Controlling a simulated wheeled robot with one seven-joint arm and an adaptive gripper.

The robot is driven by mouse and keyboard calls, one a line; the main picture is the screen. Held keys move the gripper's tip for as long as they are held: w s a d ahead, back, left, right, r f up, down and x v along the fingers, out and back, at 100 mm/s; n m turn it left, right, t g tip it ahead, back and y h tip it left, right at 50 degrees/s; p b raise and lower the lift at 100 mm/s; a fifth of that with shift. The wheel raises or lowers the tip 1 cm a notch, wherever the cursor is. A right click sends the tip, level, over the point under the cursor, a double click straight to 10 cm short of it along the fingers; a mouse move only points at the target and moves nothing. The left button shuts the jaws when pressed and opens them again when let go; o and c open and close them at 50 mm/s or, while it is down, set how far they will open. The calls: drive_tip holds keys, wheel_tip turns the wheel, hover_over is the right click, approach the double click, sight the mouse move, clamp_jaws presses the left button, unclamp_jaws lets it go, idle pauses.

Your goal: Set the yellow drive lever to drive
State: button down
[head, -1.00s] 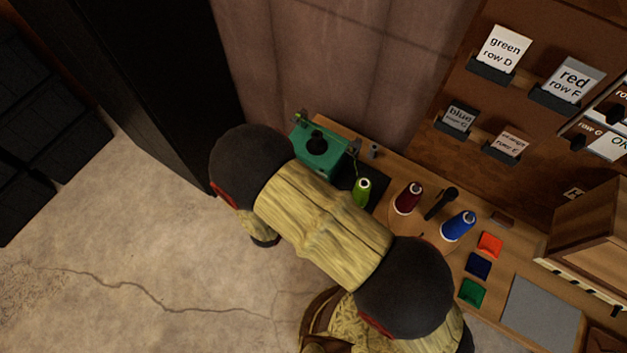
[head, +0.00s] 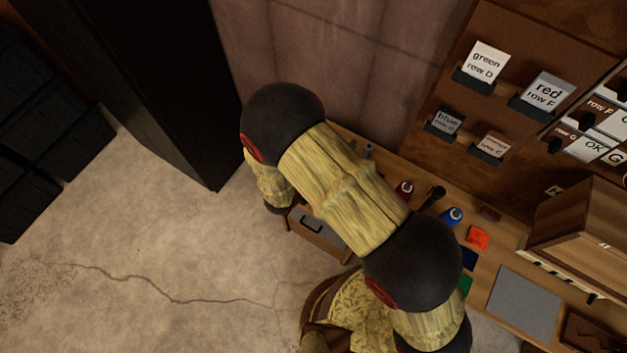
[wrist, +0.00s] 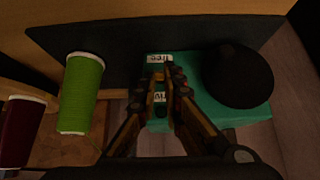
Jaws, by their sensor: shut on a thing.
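In the wrist view, my gripper (wrist: 165,80) is over the teal machine (wrist: 218,112), with its fingers closed on the yellow drive lever (wrist: 159,85). Only a small yellow part of the lever shows between the fingers. A white label (wrist: 158,58) that seems to read "free" is just beyond the fingertips. A second white label (wrist: 160,97) is nearer and partly covered by the fingers. A large black round part (wrist: 238,77) sits on the machine at the right. In the head view my own arm hides the gripper, the lever and the machine.
A green thread spool (wrist: 82,92) and a dark red spool (wrist: 18,130) stand left of the machine. In the head view, a blue spool (head: 452,216), colored squares (head: 478,237) and a grey mat (head: 524,302) are on the bench. A tall black cabinet (head: 150,90) stands at the left.

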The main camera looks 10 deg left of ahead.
drive_tip(key=c, duration=2)
unclamp_jaws()
drive_tip(key=shift+c, duration=0.2)
drive_tip(key=shift+o, duration=0.6)
drive_tip(key=v, duration=1.2)
